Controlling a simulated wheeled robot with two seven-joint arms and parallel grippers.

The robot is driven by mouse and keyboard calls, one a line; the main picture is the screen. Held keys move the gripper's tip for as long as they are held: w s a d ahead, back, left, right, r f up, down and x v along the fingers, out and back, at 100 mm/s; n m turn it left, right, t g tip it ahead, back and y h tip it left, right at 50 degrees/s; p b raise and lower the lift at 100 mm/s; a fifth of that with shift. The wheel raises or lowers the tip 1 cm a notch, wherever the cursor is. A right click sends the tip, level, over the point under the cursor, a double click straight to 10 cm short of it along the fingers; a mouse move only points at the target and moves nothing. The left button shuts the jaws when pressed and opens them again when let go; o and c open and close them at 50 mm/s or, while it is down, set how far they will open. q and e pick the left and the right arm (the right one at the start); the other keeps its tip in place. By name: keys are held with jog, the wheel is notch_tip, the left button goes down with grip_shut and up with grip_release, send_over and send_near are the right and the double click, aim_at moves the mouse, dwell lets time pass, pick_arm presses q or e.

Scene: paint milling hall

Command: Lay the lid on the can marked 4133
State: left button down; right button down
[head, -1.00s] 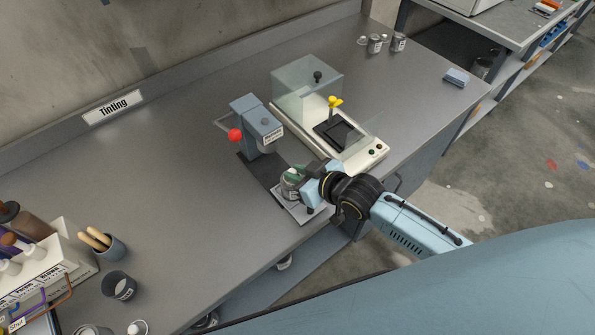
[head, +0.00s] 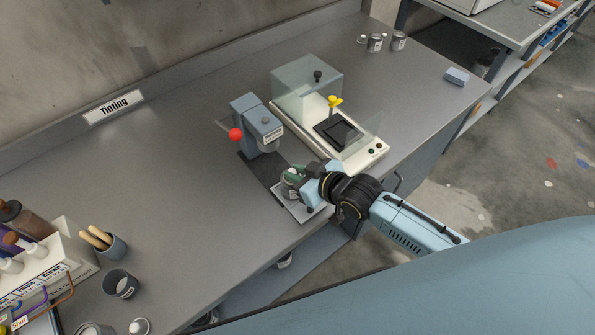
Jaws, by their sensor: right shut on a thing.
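My right gripper (head: 310,186) is shut on a small grey metal can (head: 288,187) with green at its open-looking top. The can is at the light plate of the blue press, and the gripper hides its right side. I cannot read a number on it, nor tell whether it rests on the plate. Two small labelled cans (head: 375,43) (head: 398,41) stand at the far end of the bench, with a small pale round piece (head: 362,39) beside them that may be a lid. My left gripper is not in view.
The blue press (head: 258,125) has a red-knobbed lever. A dark cup (head: 120,285), a brush pot (head: 112,246) and a bottle rack (head: 50,265) are at lower left. The bench between is clear.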

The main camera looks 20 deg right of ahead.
jog(key=shift+f, duration=0.1)
dwell(0.3)
jog(key=c, duration=0.8)
grip_release()
jog(key=shift+o, duration=0.2)
notch_tip(320, 180, up, 5)
jog(key=p, duration=0.5)
jog(key=shift+r+p, duration=1.05)
jog(key=shift+p, duration=0.05)
